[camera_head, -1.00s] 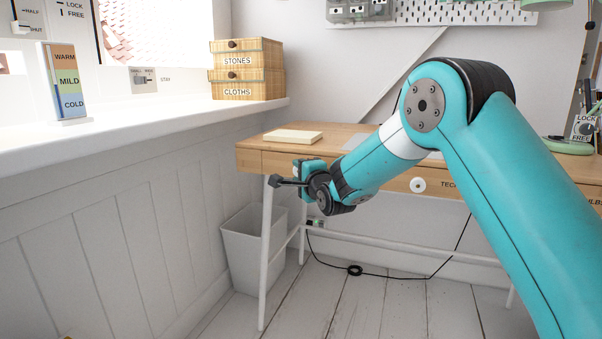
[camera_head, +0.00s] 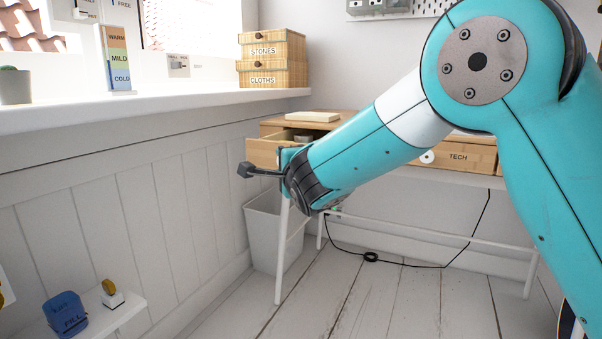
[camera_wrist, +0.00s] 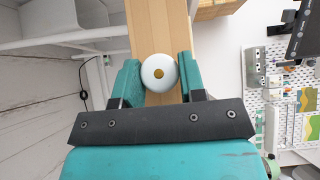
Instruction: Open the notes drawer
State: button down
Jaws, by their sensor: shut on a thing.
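The left desk drawer (camera_head: 262,152) is wooden and stands pulled out from the desk, with something grey inside it. Its label is not visible. In the wrist view its wooden front (camera_wrist: 150,30) carries a round white knob (camera_wrist: 159,73) with a brass centre. My gripper (camera_wrist: 158,78) is shut on the knob, one teal finger on each side. In the head view my gripper (camera_head: 288,165) is at the drawer front, and my arm hides the knob and part of the drawer.
The TECH drawer (camera_head: 455,157) is shut to the right. A pale bin (camera_head: 272,235) stands under the desk near its white leg (camera_head: 282,255). A cable (camera_head: 430,265) lies on the floor. A small shelf (camera_head: 115,312) at lower left holds a blue PILL box (camera_head: 66,314).

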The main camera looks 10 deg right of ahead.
jog(key=s+a+b, duration=0.4)
jog(key=s, duration=0.1)
jog(key=shift+s, duration=0.3)
jog(key=c, duration=0.7)
grip_release()
jog(key=s+d, duration=0.1)
jog(key=s, duration=1)
jog(key=s+d, duration=0.1)
jog(key=s, duration=0.5)
jog(key=shift+s+d, duration=0.1)
jog(key=shift+d, duration=0.25)
